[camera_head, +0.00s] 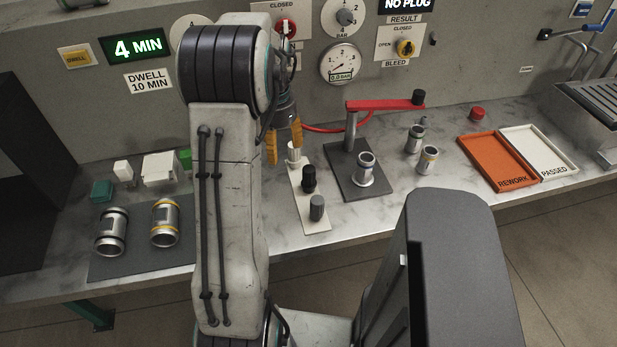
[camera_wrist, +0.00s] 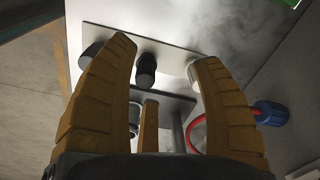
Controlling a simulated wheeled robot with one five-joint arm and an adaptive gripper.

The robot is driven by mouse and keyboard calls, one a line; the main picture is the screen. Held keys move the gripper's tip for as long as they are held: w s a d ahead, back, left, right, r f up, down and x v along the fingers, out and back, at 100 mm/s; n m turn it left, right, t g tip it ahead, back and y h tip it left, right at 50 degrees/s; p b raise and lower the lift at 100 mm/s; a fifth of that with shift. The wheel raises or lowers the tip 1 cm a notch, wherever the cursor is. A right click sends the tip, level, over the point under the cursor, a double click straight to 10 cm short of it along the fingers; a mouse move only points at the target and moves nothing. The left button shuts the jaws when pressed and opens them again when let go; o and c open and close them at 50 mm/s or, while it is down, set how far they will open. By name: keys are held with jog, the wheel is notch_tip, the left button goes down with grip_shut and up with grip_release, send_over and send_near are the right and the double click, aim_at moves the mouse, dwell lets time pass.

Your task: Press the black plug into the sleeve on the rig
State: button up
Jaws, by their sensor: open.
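The black plug (camera_head: 309,178) stands upright on a pale strip (camera_head: 325,224), between a grey plug (camera_head: 317,208) and a white plug (camera_head: 294,150). The rig's dark base plate (camera_head: 345,157) lies to the right, with a silver sleeve (camera_head: 366,170) upright on it and a red lever (camera_head: 383,104) above. My gripper (camera_head: 284,150) is open, with orange fingers near the white plug, behind the black plug. In the wrist view, the black plug (camera_wrist: 146,70) shows between the spread fingers of my gripper (camera_wrist: 164,55), with nothing held. The sleeve there is mostly hidden by a finger.
Two metal sleeves (camera_head: 164,222) stand on a dark mat at left. Two smaller sleeves (camera_head: 428,160) stand right of the rig. An orange rework tray (camera_head: 497,160) and white passed tray (camera_head: 540,152) lie at right. A wall display (camera_head: 406,5) reads NO PLUG.

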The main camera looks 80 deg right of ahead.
aim_at(309, 169)
jog(key=s+f+m, duration=0.1)
jog(key=s, duration=0.1)
jog(key=s+d, duration=0.1)
jog(key=s, duration=0.1)
jog(key=s+d+f+m, duration=0.1)
jog(key=s, duration=0.2)
jog(key=shift+d+f+m, duration=0.1)
jog(key=shift+f+m, duration=0.2)
jog(key=shift+f, duration=0.05)
jog(key=shift+s+f, duration=0.15)
jog(key=shift+f, duration=0.55)
jog(key=shift+w+d+f+p, duration=0.1)
jog(key=shift+f+p, duration=0.15)
jog(key=shift+f, duration=0.7)
jog(key=shift+w+a+f+p, duration=0.1)
jog(key=shift+f+p, duration=0.1)
jog(key=shift+f, duration=0.7)
jog(key=shift+w+d+f+p, duration=0.1)
jog(key=shift+f+p, duration=0.15)
jog(key=shift+f, duration=0.7)
jog(key=shift+o, duration=0.2)
jog(key=c, duration=1.2)
